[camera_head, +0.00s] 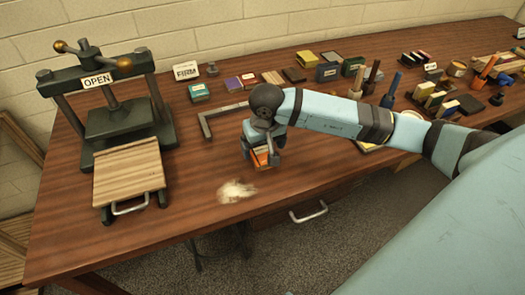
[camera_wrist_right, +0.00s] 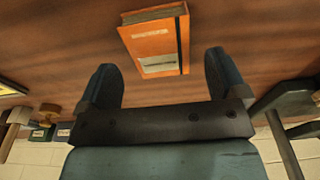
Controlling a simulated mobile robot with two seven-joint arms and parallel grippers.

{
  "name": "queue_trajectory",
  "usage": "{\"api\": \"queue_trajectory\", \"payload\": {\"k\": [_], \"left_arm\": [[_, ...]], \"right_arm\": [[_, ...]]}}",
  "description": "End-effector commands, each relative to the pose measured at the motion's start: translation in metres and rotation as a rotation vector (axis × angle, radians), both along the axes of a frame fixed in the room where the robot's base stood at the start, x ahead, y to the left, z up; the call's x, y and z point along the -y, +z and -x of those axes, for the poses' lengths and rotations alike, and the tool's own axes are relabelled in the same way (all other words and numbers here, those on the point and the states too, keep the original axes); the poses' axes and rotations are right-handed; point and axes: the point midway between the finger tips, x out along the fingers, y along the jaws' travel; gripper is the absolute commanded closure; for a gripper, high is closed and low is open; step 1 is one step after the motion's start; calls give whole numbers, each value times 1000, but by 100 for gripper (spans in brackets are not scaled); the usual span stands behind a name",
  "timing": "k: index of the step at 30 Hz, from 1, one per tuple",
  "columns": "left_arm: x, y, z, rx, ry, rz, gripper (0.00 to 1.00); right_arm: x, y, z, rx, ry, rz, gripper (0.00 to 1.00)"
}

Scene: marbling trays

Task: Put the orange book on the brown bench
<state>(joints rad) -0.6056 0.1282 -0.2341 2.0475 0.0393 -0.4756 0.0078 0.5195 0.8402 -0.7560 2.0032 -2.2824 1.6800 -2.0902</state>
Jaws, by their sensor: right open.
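The orange book (camera_head: 262,157) sits beneath my right gripper, partly hidden by it, over the brown bench (camera_head: 330,160). In the right wrist view the orange book (camera_wrist_right: 156,42) shows a pale label and a dark strap, and brown wood surrounds it. My right gripper (camera_head: 264,150) is open. In the wrist view its two fingers (camera_wrist_right: 162,75) stand apart, with the book just beyond and between their tips, and a gap shows on each side. The book appears to rest on the bench top. My left gripper is not in view.
A dark press with an OPEN sign (camera_head: 97,80) and a slatted wood board (camera_head: 128,172) stand at the left. An L-shaped metal square (camera_head: 205,125) lies behind the gripper. A pale powdery patch (camera_head: 236,191) is in front. Several small books and tools line the back and right.

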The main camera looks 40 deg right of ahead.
Motion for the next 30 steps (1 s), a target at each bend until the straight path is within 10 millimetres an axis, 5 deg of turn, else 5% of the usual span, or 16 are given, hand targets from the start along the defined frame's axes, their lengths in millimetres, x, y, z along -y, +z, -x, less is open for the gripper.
{"api": "queue_trajectory", "payload": {"k": [6, 12, 30], "left_arm": [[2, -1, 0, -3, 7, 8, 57], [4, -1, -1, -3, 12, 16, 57], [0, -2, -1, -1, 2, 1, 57]], "right_arm": [[-1, 50, 5, 5, 1, 1, 9], [-2, 79, 9, 2, 0, 0, 9], [-2, 89, 10, 0, 0, 0, 9]]}}
